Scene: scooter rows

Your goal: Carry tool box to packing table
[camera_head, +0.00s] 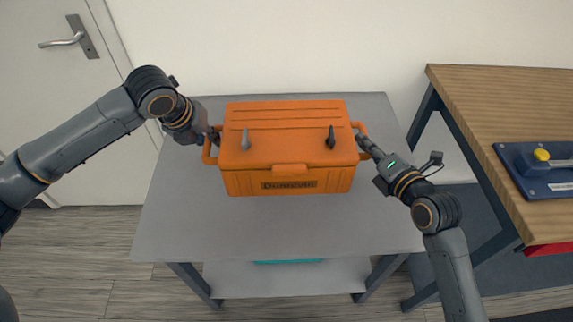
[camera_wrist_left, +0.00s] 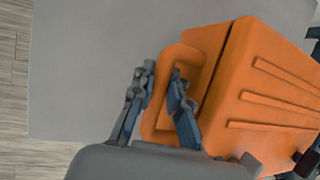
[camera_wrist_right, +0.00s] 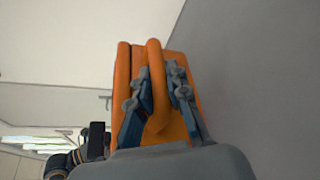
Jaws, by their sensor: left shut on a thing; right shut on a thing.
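The orange tool box (camera_head: 289,150) is in the middle of the head view, upright over the grey table (camera_head: 180,220), with its lid closed and two dark latches on top. I cannot tell whether it rests on the table or is slightly above it. My left gripper (camera_head: 213,136) is shut on its left side handle, which also shows in the left wrist view (camera_wrist_left: 158,112). My right gripper (camera_head: 364,143) is shut on its right side handle, which shows between the fingers in the right wrist view (camera_wrist_right: 156,85).
A wooden-topped table (camera_head: 500,110) stands at the right, with a blue item with a yellow knob (camera_head: 541,155) on it. A door (camera_head: 70,110) is at the left and a white wall (camera_head: 270,50) behind. A teal thing (camera_head: 288,262) lies on the grey table's lower shelf.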

